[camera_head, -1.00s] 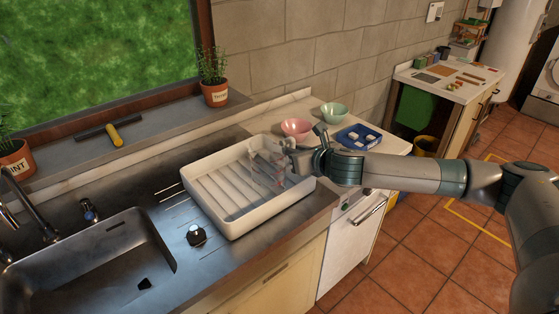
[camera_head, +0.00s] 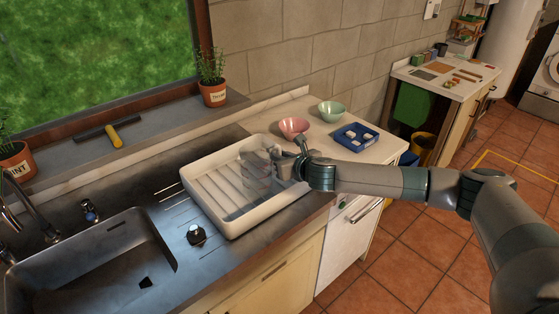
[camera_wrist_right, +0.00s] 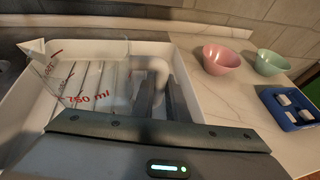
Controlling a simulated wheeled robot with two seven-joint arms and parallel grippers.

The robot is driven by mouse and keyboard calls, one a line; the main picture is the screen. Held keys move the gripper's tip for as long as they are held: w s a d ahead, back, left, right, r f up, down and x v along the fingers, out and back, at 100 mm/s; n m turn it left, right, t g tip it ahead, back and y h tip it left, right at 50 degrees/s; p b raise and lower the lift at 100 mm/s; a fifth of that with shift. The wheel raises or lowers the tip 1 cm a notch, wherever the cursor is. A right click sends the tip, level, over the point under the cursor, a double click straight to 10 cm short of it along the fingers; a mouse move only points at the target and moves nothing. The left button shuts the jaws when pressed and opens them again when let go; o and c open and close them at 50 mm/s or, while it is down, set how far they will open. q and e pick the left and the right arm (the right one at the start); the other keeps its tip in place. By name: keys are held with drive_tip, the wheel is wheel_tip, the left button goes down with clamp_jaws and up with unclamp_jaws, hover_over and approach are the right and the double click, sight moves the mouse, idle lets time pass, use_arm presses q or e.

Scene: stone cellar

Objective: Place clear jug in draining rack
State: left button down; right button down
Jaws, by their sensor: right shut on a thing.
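The clear jug (camera_head: 257,170) is see-through, with red markings and "750 ml" lettering in the right wrist view (camera_wrist_right: 88,98). My right gripper (camera_head: 287,163) is shut on the jug's handle, which shows between its fingers in the right wrist view (camera_wrist_right: 152,80). The jug is over the right part of the white draining rack (camera_head: 240,227), within its walls in the picture. I cannot tell whether the jug's base touches the ribbed floor. My left gripper is in neither view.
A pink bowl (camera_head: 293,127), a green bowl (camera_head: 332,111) and a blue tray (camera_head: 357,137) with small white pieces stand on the counter right of the rack. The sink (camera_head: 90,265) lies left. A thyme pot (camera_head: 214,92) stands on the sill.

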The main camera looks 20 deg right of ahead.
drive_tip(key=shift+f, duration=1.05)
drive_tip(key=c, duration=1.7)
unclamp_jaws()
drive_tip(key=shift+c, duration=0.2)
drive_tip(key=shift+s, duration=0.1)
drive_tip(key=b+v, duration=0.2)
drive_tip(key=v, duration=1)
